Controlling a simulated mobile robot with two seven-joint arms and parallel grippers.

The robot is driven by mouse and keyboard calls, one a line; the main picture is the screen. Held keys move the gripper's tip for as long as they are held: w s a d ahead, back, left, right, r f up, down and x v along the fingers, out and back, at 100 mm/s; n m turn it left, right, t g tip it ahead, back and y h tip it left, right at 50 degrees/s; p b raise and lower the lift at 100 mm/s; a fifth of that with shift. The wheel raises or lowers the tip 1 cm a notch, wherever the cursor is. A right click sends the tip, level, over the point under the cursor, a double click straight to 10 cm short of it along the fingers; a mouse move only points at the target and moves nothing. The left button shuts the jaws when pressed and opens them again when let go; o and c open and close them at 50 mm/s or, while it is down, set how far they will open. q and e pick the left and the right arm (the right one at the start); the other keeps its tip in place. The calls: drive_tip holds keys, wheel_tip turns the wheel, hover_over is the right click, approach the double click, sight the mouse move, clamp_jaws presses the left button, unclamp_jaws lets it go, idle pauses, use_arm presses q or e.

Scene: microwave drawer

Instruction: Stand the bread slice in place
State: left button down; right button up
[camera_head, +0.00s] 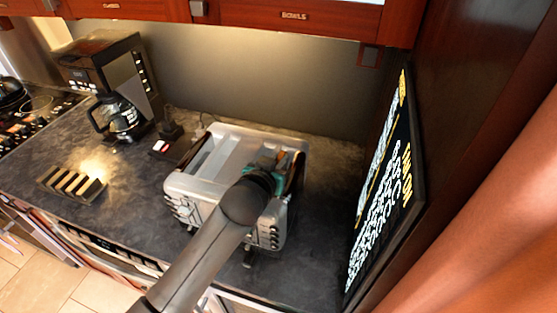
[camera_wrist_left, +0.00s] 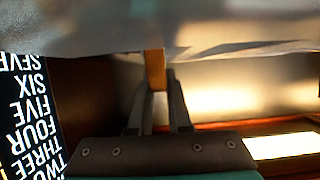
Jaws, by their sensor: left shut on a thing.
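The bread slice (camera_wrist_left: 155,70) shows in the left wrist view as a narrow brown edge between my left gripper's fingers (camera_wrist_left: 157,98). The fingers are shut on it. In the head view my left gripper (camera_head: 278,164) is at the right part of the silver toaster (camera_head: 228,142), mostly hidden behind my own arm. A small brown patch there may be the slice; how deep it sits in the slot I cannot tell. A dark rack with several light upright slats or slices (camera_head: 72,184) stands on the counter at the left. My right gripper is not in view.
A coffee maker (camera_head: 112,75) with a glass pot stands at the back left. A small dark item with a red-and-white label (camera_head: 162,147) lies left of the toaster. A black lettered board (camera_head: 385,190) stands at the right. The counter (camera_head: 135,200) is clear between rack and toaster.

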use_arm(q)
drive_tip(key=c, duration=0.8)
unclamp_jaws()
drive_tip(key=shift+c, duration=0.2)
drive_tip(key=shift+s+r, duration=0.1)
drive_tip(key=shift+r, duration=0.05)
drive_tip(key=v, duration=1.1)
drive_tip(key=shift+s+a+r+p, duration=0.15)
drive_tip(key=shift+s+a+p, duration=0.05)
drive_tip(key=shift+s+p, duration=0.15)
drive_tip(key=shift+s, duration=0.1)
